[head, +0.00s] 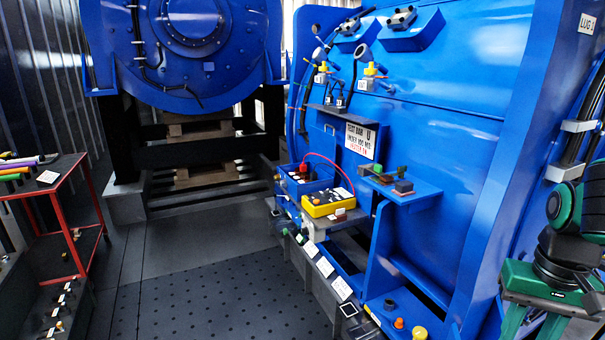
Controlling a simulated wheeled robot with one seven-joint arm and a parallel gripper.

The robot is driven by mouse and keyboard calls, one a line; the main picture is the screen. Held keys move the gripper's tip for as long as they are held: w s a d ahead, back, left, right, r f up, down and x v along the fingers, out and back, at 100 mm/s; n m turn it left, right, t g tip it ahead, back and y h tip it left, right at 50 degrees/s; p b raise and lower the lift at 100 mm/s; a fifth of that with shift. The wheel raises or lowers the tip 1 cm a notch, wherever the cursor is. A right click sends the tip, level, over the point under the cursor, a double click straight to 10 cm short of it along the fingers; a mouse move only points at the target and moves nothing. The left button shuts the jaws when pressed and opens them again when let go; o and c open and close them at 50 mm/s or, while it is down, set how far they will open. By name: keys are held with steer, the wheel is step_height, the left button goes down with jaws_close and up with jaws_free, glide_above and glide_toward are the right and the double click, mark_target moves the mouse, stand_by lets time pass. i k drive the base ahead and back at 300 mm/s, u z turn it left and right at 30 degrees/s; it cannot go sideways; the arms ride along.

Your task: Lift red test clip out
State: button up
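A small red piece (303,169), which looks like the red test clip, sits at the blue tray (313,186) on the left of the blue machine housing. It is too small to tell how it is seated there. A thin red lead (331,161) arcs from near it toward a yellow tester box (318,210) with a dark face. The tester rests on a grey ledge (343,221) just in front of the tray.
A sign (360,140) about the test bar stands behind the tester. A blue shelf (421,191) with small parts juts out to its right. A red-framed cart (74,213) stands at the far left. The dark floor (215,285) between is clear.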

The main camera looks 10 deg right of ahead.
mark_target(302, 168)
steer(key=u, duration=0.45)
steer(key=i, duration=0.85)
steer(key=u, duration=0.65)
steer(key=i, duration=1.2)
steer(key=z, duration=0.7)
steer(key=i, duration=0.75)
steer(key=z, duration=0.5)
